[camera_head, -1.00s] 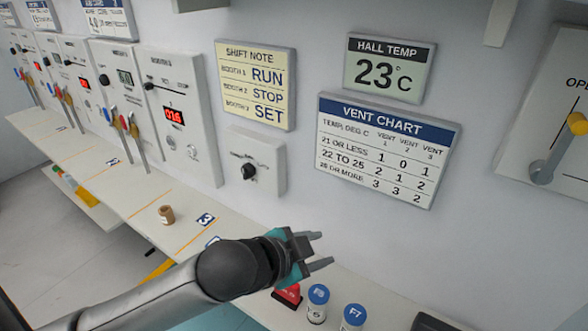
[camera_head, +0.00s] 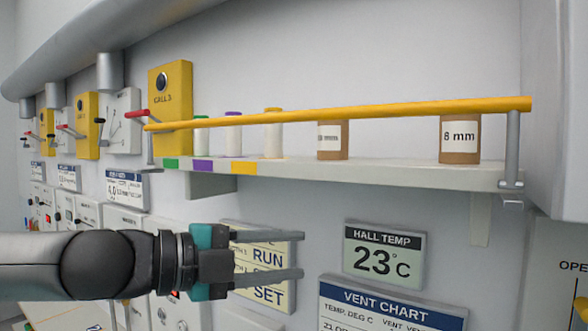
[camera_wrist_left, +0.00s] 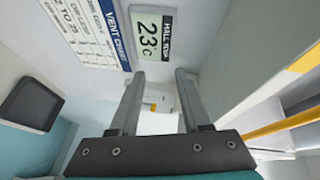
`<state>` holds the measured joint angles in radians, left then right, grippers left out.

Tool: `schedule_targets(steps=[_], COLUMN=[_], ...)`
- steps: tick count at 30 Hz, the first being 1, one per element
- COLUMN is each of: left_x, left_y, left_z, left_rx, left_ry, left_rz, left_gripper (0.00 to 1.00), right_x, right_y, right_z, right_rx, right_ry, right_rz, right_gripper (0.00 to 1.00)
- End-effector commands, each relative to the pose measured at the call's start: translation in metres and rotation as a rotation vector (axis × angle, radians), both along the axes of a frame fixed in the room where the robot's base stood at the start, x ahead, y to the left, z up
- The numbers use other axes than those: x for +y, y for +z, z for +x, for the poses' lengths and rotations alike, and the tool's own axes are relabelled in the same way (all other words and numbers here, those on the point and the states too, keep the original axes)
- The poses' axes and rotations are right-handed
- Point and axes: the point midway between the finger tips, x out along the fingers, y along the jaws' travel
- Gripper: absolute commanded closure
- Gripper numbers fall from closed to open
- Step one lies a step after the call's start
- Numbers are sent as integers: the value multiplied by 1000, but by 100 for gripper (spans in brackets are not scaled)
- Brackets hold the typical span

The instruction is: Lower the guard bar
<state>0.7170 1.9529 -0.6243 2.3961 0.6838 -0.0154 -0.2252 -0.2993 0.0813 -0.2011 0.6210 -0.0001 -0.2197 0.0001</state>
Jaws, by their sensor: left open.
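The guard bar (camera_head: 350,113) is a long yellow rod along the front of a wall shelf (camera_head: 370,174). It stands raised above the shelf on grey end arms, in front of the items there. It also shows at the right of the left wrist view (camera_wrist_left: 285,125). My left gripper (camera_head: 302,255) is open and empty, below the shelf and in front of the shift note sign. It is apart from the bar. In the left wrist view the two fingers (camera_wrist_left: 160,75) are spread with nothing between them. My right gripper is not in view.
Two brown labelled spools (camera_head: 460,140) and several white bottles (camera_head: 273,133) stand on the shelf behind the bar. A yellow call box (camera_head: 171,100) is at its left end. Signs, including the hall temperature display (camera_head: 384,255), hang below. A grey pipe runs above left.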

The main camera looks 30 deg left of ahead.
Motion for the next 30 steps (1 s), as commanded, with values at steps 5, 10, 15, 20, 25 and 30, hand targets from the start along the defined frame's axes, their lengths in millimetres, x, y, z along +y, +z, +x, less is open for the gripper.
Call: schedule_targets(steps=[5,10,15,20,25,30], left_x=[29,48,60,63,57,48], left_y=[62,112,145,155,158,161], left_z=[-33,-71,-104,-115,-107,-89], left_rx=[-133,-258,-356,-390,-392,-390], left_ry=[26,54,76,83,77,76], left_rz=[44,59,62,61,60,58], left_gripper=[53,53,53,53,53,53], right_x=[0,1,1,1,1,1], right_y=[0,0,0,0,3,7], right_z=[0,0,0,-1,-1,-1], right_rx=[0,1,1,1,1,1], right_ry=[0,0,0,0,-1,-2], right_rz=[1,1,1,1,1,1], right_gripper=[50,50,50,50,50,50])
